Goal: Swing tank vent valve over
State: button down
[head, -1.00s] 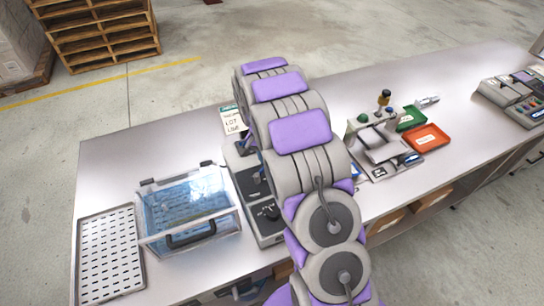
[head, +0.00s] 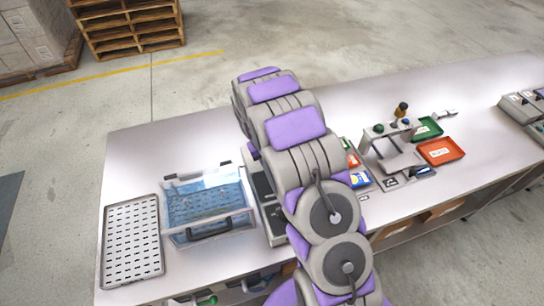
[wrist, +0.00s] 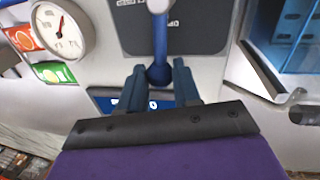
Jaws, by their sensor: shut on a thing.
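The blue valve lever (wrist: 159,42), with a rounded end, stands out from a dark plate (wrist: 190,28) with white lettering in the wrist view. My gripper (wrist: 159,72) has its two dark blue fingers on either side of the lever's rounded end and is shut on it. The clear blue tank (head: 207,203) with a dark front handle sits on the bench left of my arm. It also shows at the right of the wrist view (wrist: 294,28). In the head view my arm hides the gripper, the lever and most of the grey unit (head: 275,222) beside the tank.
A round gauge (wrist: 60,30) is left of the lever, with orange (wrist: 22,40) and green (wrist: 55,73) labels near it. A perforated tray (head: 131,240) lies left of the tank. Green (head: 427,129) and red (head: 441,151) trays and a small stand (head: 392,150) are right of my arm.

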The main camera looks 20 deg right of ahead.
jog(key=shift+a+n+p, duration=0.35)
jog(key=shift+a+n, duration=0.1)
jog(key=shift+n, duration=0.25)
jog(key=c, duration=0.8)
grip_release()
jog(key=shift+r, duration=0.1)
jog(key=a+r, duration=0.1)
jog(key=r, duration=0.7)
jog(key=a+r, duration=0.2)
jog(key=r, duration=0.6)
jog(key=shift+s+a+r+p, duration=0.25)
jog(key=shift+r+p, duration=0.15)
